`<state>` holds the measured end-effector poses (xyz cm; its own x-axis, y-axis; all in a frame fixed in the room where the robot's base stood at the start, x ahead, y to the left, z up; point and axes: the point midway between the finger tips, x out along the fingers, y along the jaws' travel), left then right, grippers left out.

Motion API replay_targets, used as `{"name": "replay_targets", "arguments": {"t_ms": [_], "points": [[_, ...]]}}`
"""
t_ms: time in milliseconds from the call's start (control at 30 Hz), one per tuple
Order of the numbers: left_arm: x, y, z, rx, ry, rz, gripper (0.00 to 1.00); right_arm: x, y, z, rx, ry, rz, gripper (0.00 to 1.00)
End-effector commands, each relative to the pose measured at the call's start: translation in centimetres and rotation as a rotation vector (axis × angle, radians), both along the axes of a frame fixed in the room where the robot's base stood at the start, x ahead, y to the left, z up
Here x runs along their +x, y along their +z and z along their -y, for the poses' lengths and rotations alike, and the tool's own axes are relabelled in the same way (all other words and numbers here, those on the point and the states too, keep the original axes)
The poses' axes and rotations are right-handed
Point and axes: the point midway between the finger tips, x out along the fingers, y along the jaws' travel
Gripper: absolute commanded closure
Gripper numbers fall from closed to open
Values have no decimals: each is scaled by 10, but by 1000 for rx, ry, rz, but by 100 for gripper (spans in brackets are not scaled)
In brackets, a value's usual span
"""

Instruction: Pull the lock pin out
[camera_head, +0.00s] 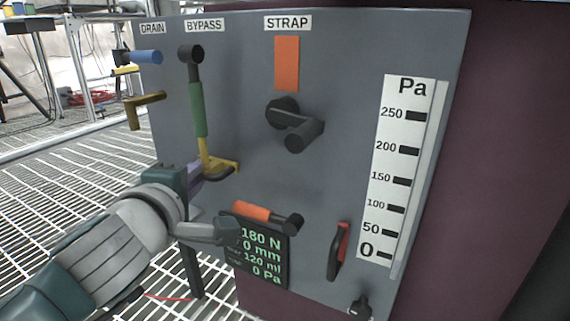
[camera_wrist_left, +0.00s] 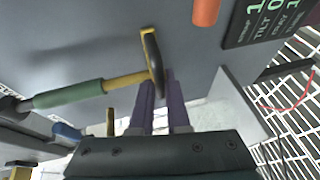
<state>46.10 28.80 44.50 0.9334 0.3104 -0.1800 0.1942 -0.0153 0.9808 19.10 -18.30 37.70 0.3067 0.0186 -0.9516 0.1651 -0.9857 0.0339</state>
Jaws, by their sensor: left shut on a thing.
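My left gripper (camera_head: 205,173) reaches up to the panel's left part, at the lower end of the BYPASS lever. In the left wrist view its two purple fingers (camera_wrist_left: 161,88) are closed around the lower end of a black crossbar (camera_wrist_left: 152,55). This crossbar sits at the end of the lever's yellow rod (camera_wrist_left: 125,80), past the green sleeve (camera_wrist_left: 67,94). In the head view the green sleeve (camera_head: 198,110) hangs nearly straight down, above the yellow end piece (camera_head: 222,164). No part is labelled as the lock pin, so I cannot tell for sure which it is. My right gripper is not in view.
The grey panel (camera_head: 345,45) also carries a blue DRAIN handle (camera_head: 146,57), a black STRAP crank (camera_head: 300,132), an orange handle (camera_head: 252,211), a red-and-black handle (camera_head: 338,252), a display (camera_head: 262,255) and a Pa scale (camera_head: 400,165). Grating floor lies to the left.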

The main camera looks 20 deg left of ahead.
Motion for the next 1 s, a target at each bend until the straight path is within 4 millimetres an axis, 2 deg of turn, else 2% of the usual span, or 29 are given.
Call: {"name": "replay_targets", "arguments": {"t_ms": [233,567,600,800,833,1000], "points": [[0,-34,0,2,0,-2,100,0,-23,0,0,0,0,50],[-1,-37,0,-1,0,-8,100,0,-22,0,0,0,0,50],[-1,-38,0,-2,1,-9,81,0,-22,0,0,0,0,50],[-1,-37,0,-1,0,-6,59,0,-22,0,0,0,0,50],[-1,-36,0,-1,0,-6,55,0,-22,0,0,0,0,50],[0,-35,0,-1,0,-3,55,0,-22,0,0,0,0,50]]}}
